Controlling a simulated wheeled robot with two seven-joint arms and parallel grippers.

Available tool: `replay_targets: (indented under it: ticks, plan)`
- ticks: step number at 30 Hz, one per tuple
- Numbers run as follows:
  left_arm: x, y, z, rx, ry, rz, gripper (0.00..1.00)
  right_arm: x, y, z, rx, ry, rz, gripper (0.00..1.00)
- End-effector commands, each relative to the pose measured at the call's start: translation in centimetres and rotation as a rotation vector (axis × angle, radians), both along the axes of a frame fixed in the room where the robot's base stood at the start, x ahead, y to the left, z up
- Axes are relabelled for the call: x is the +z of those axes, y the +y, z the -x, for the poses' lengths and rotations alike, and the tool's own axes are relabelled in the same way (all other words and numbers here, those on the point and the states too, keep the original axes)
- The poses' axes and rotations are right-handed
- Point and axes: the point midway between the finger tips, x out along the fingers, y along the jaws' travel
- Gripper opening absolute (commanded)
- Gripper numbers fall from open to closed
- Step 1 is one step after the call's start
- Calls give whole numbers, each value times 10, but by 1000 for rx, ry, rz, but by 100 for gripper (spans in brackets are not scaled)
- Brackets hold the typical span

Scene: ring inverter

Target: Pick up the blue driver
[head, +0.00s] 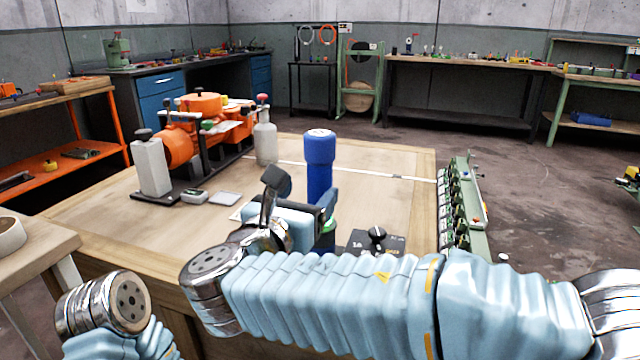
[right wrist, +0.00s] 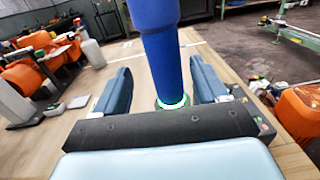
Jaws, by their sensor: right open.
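The blue driver (head: 320,165) stands upright on the wooden table (head: 400,165), with a green and white ring near its foot. In the right wrist view the driver (right wrist: 160,60) rises between the two fingers of my right gripper (right wrist: 160,92). These fingers are open, with a gap on each side of the driver. In the head view my right gripper (head: 328,205) is at the driver's lower part and partly hides it. My left arm shows at the lower left, but its gripper is out of the picture.
An orange machine (head: 185,140) stands at the table's back left, with a white bottle (head: 152,165) and a grey bottle (head: 265,140) beside it. A black box with a knob (head: 376,240) is right of the driver. A green rack (head: 462,205) lines the right edge.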

Motion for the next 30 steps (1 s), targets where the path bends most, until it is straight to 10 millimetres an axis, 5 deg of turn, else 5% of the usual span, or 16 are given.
replay_targets:
  ticks: [9,17,30]
  plan:
    - [3,-1,0,-1,0,1,61,-2,-22,-40,-2,1,1,72]
    - [3,-1,0,-3,1,2,61,-2,-23,-45,0,1,0,72]
    - [3,-1,0,-1,0,1,61,-1,-23,-44,0,-3,-1,8]
